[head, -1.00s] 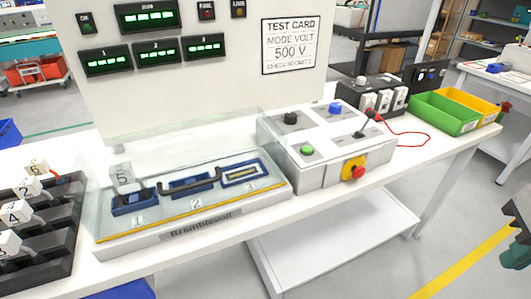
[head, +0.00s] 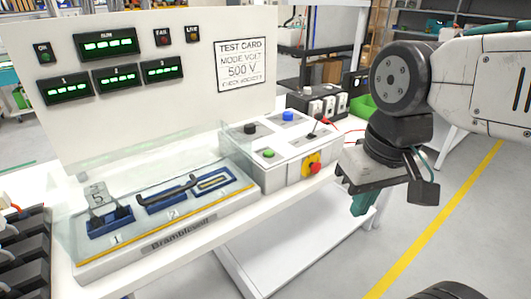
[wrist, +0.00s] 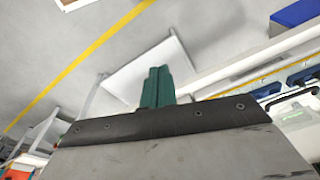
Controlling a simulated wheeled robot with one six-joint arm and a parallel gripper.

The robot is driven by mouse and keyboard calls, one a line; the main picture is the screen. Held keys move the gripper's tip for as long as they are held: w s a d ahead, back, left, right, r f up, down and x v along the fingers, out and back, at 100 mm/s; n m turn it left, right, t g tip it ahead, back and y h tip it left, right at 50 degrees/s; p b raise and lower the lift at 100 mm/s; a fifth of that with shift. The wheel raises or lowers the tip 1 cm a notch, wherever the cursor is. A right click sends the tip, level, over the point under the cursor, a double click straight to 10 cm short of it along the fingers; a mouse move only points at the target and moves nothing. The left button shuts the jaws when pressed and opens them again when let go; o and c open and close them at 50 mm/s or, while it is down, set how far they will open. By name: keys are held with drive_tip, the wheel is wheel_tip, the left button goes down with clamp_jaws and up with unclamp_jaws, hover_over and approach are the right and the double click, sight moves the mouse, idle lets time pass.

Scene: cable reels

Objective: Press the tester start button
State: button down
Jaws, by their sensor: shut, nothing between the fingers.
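The tester's light grey control box (head: 255,173) stands on the white bench in the head view. On its sloping top are a green button (head: 268,153), a black knob (head: 250,128), a blue knob (head: 288,116) and a small black lever. A red knob on a yellow plate (head: 314,165) is on its front. No label on the green button is readable. My gripper (head: 359,203) is shut and empty, right of the box and apart from it. Its teal fingers also show together in the wrist view (wrist: 157,87), over the floor and lower shelf; the buttons are not visible there.
Left of the box, a clear cover (head: 150,160) spans numbered blue fixtures; a block marked 5 is at fixture 1. Behind stands a display panel (head: 130,110) with green readouts and a test card (head: 243,66).

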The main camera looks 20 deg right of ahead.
drive_tip(key=w+a+r+m+t+y, duration=0.1)
drive_tip(key=w+a+m, duration=0.15)
drive_tip(key=w, duration=0.35)
drive_tip(key=w+a+r+m+y, duration=0.1)
drive_tip(key=w+a+m+y, duration=0.15)
drive_tip(key=w, duration=0.25)
drive_tip(key=m+t, duration=0.6)
drive_tip(key=m, duration=1)
hover_over(272, 153)
drive_tip(key=shift+w+f+y, duration=0.1)
drive_tip(key=shift+f+y, duration=0.25)
drive_tip(key=shift+f, duration=0.55)
drive_tip(key=shift+f, duration=0.1)
drive_tip(key=shift+f, duration=4.35)
drive_tip(key=shift+f, duration=0.4)
